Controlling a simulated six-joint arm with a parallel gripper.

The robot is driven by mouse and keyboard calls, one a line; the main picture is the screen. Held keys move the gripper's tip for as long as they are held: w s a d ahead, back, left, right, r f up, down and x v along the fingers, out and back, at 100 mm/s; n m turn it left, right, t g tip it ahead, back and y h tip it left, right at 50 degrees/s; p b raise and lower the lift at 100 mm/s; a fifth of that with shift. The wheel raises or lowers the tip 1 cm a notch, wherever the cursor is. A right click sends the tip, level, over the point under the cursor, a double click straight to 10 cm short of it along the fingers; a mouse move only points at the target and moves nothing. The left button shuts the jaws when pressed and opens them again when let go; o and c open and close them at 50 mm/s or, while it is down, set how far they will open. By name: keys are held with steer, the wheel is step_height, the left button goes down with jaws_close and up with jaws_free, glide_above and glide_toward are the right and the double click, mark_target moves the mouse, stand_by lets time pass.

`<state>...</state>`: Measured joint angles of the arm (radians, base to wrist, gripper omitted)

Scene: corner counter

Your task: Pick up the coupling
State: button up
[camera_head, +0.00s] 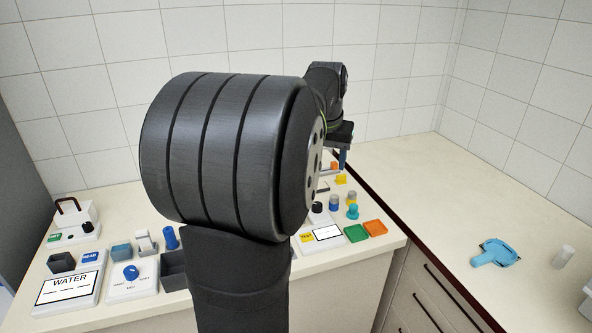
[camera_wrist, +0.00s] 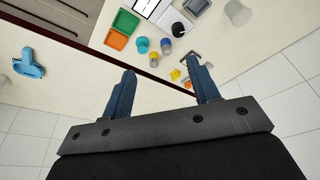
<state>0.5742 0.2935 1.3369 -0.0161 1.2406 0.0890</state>
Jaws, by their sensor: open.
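No piece is clearly marked as the coupling. Two small two-tone cylinders stand close together on the counter: a blue and grey one (camera_head: 334,201) and a yellow and grey one (camera_head: 350,199). A teal peg-like piece (camera_head: 352,212) is beside them. In the wrist view the blue and grey cylinder (camera_wrist: 166,46), the yellow and grey one (camera_wrist: 154,60) and the teal piece (camera_wrist: 143,45) lie beyond my fingertips. My gripper (camera_wrist: 162,72) is open with nothing between its blue fingers. In the head view my gripper (camera_head: 343,158) is above the counter's back, partly hidden by my arm.
Green (camera_head: 356,233) and orange (camera_head: 375,228) trays lie near the counter's front edge. A yellow piece (camera_head: 341,179) lies behind the cylinders. A light-blue handled object (camera_head: 495,253) sits on the right counter, which is mostly clear. A WATER panel (camera_head: 68,290) is at left.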

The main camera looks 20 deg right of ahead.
steer(key=w+d+f, duration=0.2)
steer(key=w+d, duration=0.4)
steer(key=d, duration=0.1)
steer(key=m+g, duration=0.1)
glide_toward(352, 193)
steer(key=shift+y, duration=0.3)
steer(key=f, duration=0.2)
steer(key=w+f, duration=0.1)
steer(key=f, duration=0.1)
steer(key=d+f, duration=0.1)
steer(key=f, duration=0.1)
steer(key=shift+w, duration=0.15)
steer(key=shift+d+f, duration=0.2)
steer(key=shift+f, duration=1.1)
steer(key=shift+d+f, duration=0.2)
steer(key=shift+f, duration=1.05)
steer(key=c, duration=1.1)
steer(key=shift+r, duration=0.1)
